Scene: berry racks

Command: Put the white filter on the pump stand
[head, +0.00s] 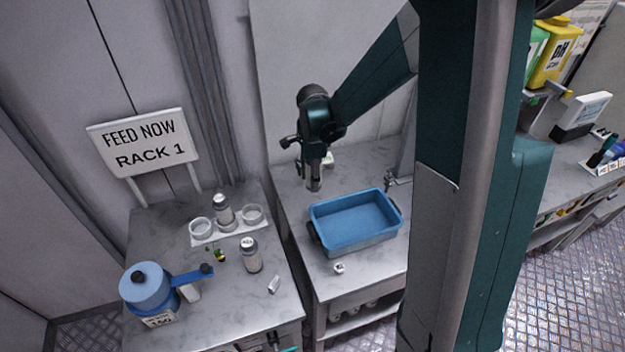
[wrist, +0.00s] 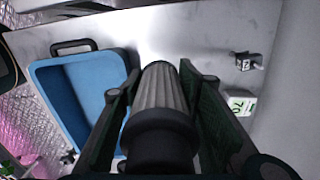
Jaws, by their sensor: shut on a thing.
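My gripper (head: 313,184) is above the counter, just left of and behind the blue tub. In the wrist view my gripper (wrist: 160,110) is shut on the filter (wrist: 160,88), a pale grey ribbed cylinder with a black end nearest the camera. The filter also shows small below the jaws in the head view. A blue device with a round top and a lever arm (head: 147,286) stands on the left table, with a label low on its front. I cannot tell whether it is the pump stand.
The blue tub (head: 318,216) sits on the middle counter, by a tap (head: 391,180). The wrist view shows a small numbered black block (wrist: 246,61) and a white-green box (wrist: 240,104).

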